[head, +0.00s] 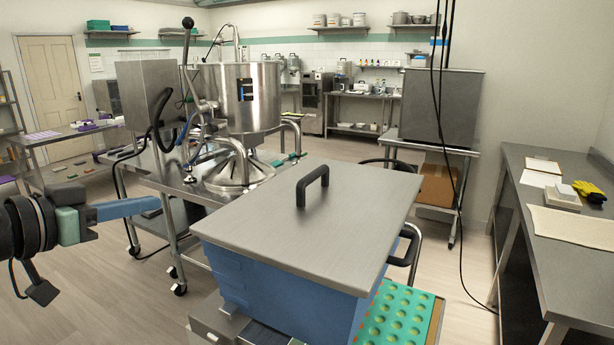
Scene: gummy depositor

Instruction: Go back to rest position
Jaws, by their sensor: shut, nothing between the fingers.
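My gripper (148,207) is at the left of the head view, held level and pointing right. Its blue fingers are shut with nothing between them. It is in the air over the floor, to the left of the blue machine (270,298) and apart from it. The machine has a flat grey lid (310,222) with a black handle (312,185), and the lid is down. The steel gummy hopper (241,97) stands on a wheeled table behind.
A green mould tray (395,318) with round cavities sits at the machine's right. A steel bench (570,260) at right holds yellow-black gloves (589,191) and a cream mat (575,226). Black cables hang at centre right. The floor (95,290) near my gripper is clear.

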